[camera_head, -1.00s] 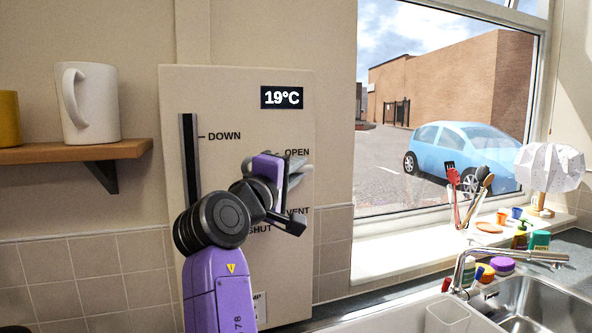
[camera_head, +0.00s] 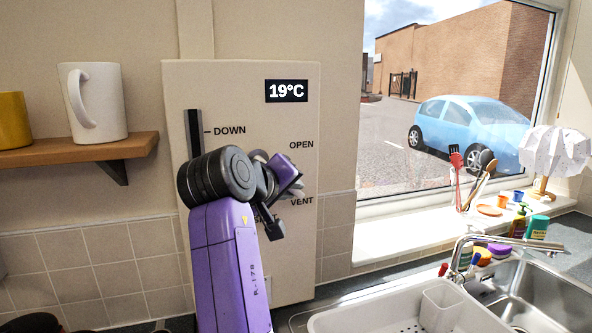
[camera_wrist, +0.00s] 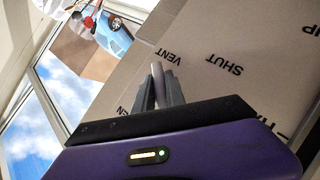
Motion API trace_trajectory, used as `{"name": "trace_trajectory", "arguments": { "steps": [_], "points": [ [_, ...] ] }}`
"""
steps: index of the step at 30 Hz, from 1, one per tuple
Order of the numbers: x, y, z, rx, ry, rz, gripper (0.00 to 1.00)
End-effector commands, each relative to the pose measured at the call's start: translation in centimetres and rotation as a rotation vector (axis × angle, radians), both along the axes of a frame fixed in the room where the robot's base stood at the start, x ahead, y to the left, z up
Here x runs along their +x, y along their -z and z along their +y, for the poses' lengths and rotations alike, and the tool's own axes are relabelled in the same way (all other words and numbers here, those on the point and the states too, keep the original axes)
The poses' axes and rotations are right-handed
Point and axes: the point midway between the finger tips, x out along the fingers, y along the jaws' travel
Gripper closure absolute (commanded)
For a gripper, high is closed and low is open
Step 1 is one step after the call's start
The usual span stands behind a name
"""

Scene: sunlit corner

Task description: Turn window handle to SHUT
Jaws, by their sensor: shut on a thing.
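The window handle (camera_wrist: 158,82) is a pale grey bar, seen in the wrist view between my two dark fingers. My gripper (camera_wrist: 160,88) is shut on it, and the handle's tip shows just beyond the fingers, close to the word VENT. The SHUT label is farther right in that view, clear of the fingers. In the head view my gripper (camera_head: 292,188) is tilted at the panel (camera_head: 300,250), between OPEN and VENT. There my arm covers most of the SHUT label and the handle's pivot.
A slot marked DOWN (camera_head: 194,130) is left of my arm on the panel. A shelf (camera_head: 90,146) with a white mug (camera_head: 100,105) stands at left. A dish rack (camera_head: 350,322), tap (camera_head: 465,255) and sink lie at lower right. The window (camera_head: 455,110) is at right.

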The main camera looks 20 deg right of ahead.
Motion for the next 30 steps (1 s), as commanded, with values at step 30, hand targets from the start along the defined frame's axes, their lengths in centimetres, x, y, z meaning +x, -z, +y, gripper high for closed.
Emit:
{"name": "trace_trajectory", "arguments": {
  "steps": [30],
  "points": [
    [-0.1,2.7,5.5,0.796,0.003,0.004,1.00]
  ]
}}
